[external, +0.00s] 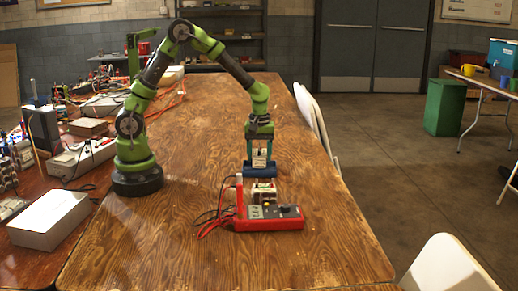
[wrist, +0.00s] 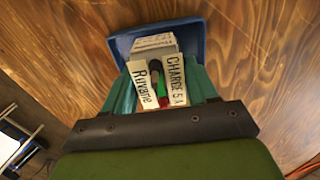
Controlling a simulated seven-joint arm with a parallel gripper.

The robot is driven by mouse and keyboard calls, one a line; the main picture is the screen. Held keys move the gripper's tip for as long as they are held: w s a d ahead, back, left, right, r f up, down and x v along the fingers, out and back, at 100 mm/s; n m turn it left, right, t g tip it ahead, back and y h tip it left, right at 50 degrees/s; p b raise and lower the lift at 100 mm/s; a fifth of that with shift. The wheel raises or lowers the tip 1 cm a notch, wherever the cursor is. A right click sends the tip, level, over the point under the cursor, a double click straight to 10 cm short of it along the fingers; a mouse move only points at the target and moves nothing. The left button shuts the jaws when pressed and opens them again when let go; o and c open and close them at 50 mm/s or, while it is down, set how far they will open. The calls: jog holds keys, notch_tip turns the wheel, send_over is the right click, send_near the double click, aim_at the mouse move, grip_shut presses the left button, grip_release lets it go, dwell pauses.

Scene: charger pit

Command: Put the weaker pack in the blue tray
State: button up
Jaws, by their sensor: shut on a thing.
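My gripper (external: 260,150) is shut on a white pack (external: 259,158) and holds it over or in the blue tray (external: 262,171); the gap to the tray floor cannot be told. In the wrist view the teal fingers (wrist: 162,92) flank the pack, whose white faces read "Ruvane" and "CHARGE 5 A" (wrist: 174,85); dark, green and red parts show between them. The blue tray's rim (wrist: 119,44) shows beyond, with white printed surfaces inside it. Another whitish pack (external: 263,191) stands just behind the red meter (external: 270,219). No charge reading is legible.
Black and red leads (external: 212,222) lie left of the meter. A white box (external: 50,218) and cluttered electronics fill the left side table. Bare wood is free right of the tray and in front of the meter. White chairs stand along the right edge.

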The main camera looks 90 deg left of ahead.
jog(key=shift+f, duration=1)
jog(key=shift+f, duration=0.15)
jog(key=o, duration=1.4)
